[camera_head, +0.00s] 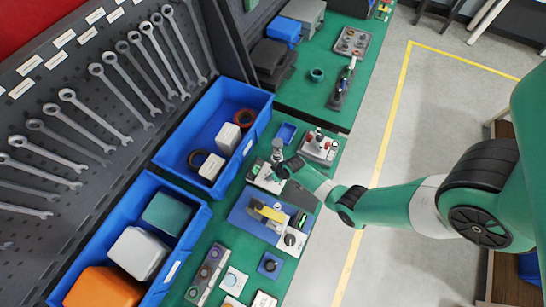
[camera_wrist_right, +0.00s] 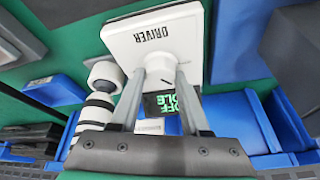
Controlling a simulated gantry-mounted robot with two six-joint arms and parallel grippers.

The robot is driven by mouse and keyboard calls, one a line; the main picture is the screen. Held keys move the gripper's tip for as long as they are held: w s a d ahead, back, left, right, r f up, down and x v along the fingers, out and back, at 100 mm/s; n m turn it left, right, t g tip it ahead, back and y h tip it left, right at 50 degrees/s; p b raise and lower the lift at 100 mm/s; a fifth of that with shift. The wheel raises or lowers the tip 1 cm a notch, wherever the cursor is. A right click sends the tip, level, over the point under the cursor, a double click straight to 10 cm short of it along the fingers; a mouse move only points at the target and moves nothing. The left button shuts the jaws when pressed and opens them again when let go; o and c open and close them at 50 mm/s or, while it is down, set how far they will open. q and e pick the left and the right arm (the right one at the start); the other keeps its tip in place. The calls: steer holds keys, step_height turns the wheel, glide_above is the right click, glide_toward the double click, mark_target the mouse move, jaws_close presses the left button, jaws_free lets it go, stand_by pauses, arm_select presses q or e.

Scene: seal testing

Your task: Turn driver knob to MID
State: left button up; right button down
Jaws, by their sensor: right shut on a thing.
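The driver unit is a white box marked "DRIVER" (camera_wrist_right: 152,36) in the right wrist view. A small dark display (camera_wrist_right: 162,103) beside the knob shows green text, "OFF" and part of "IDLE", partly covered by a finger. My right gripper (camera_wrist_right: 162,76) is shut on the pale driver knob (camera_wrist_right: 162,87), one finger on each side. The knob carries a short dark line; which setting it points to cannot be read. In the head view my right gripper (camera_head: 279,170) reaches down from the right over the bench and hides much of the unit. My left gripper is not in view.
A white, black-banded cylinder (camera_wrist_right: 98,103) stands close beside the left finger. Blue bins (camera_head: 262,112) with boxes and rings line the bench's left. A red-knobbed device (camera_head: 320,146) and a blue tray (camera_head: 240,217) are near the gripper. Wrenches hang at left.

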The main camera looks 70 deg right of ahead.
steer(key=shift+a+m+h, duration=0.1)
steer(key=shift+m+h, duration=0.3)
steer(key=shift+m, duration=0.8)
steer(key=m, duration=0.2)
steer(key=m+g+h+b, duration=0.1)
steer(key=m, duration=0.1)
steer(key=shift+w+m+g, duration=0.1)
steer(key=shift+m+g, duration=0.2)
steer(key=shift+a+m+g+h+p, duration=0.1)
steer(key=shift+m+g+h+p, duration=0.5)
steer(key=shift+m, duration=1.2)
steer(key=shift+c, duration=1.9)
jaws_free()
